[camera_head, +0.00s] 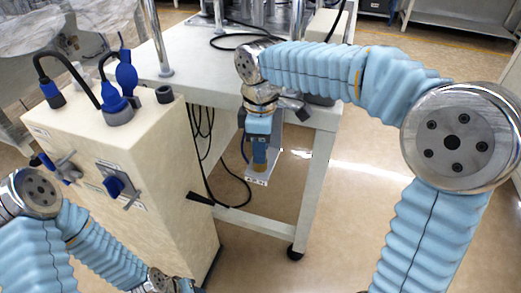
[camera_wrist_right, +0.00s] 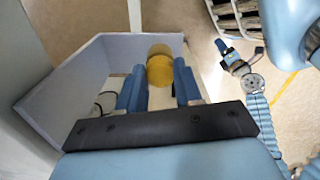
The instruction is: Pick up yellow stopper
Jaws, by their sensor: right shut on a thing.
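The yellow stopper (camera_wrist_right: 160,70) is between the two blue fingers of my right gripper (camera_wrist_right: 159,84) in the right wrist view. A tan round end shows at its far side. In the head view my right gripper (camera_head: 260,151) points down beside the white table, shut on the stopper (camera_head: 260,158), which shows small at the fingertips. A small grey open holder (camera_head: 256,181) is just below and behind it; I cannot tell whether the stopper touches it. My left arm is at the lower left of the head view; its fingers are too small or cut off to read.
A cream cabinet (camera_head: 150,150) with blue plugs and knobs stands on the left. The white table (camera_head: 315,115) is behind my right gripper. Black cables (camera_head: 205,165) hang between them. The floor (camera_head: 340,220) to the right of the table leg is clear.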

